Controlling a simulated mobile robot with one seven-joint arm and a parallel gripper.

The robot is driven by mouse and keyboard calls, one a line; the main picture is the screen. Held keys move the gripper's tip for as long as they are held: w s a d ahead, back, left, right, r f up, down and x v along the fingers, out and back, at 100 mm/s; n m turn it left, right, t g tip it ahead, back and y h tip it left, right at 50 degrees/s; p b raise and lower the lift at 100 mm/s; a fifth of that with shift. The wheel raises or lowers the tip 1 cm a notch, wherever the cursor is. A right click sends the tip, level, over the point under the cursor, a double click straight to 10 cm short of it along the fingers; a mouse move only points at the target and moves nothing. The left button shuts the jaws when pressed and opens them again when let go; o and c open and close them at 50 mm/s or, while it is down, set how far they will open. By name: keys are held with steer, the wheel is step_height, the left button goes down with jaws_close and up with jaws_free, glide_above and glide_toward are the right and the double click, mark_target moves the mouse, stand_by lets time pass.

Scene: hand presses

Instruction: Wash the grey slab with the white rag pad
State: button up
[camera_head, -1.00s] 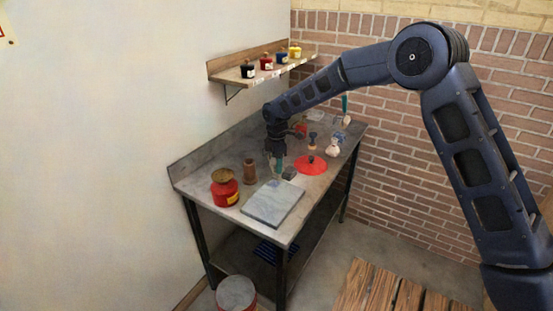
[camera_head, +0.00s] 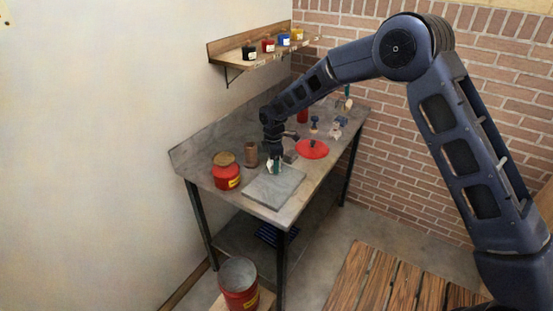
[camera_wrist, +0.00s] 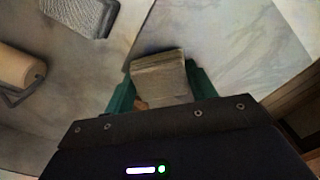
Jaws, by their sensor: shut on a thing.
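The grey slab (camera_head: 284,190) lies flat on the front part of the metal bench. It also shows as a pale, veined surface in the wrist view (camera_wrist: 232,45). My gripper (camera_head: 274,168) points down at the slab's far edge. In the wrist view, its green fingers (camera_wrist: 160,88) are shut on the white rag pad (camera_wrist: 160,68), which looks greyish and layered. The pad sits over the slab's edge region. I cannot tell whether it touches the slab. Its lower part is hidden by my gripper.
A red tin (camera_head: 226,177) and a brown cylinder (camera_head: 251,154) stand left of the slab. A red disc (camera_head: 312,149) lies behind it to the right. A roller (camera_wrist: 18,68) and a grey block (camera_wrist: 80,12) lie near my gripper. A red bucket (camera_head: 239,290) stands below.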

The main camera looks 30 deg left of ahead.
steer(key=shift+s, duration=0.55)
steer(key=shift+w, duration=2)
steer(key=shift+w+r, duration=0.1)
steer(key=shift+r, duration=3.9)
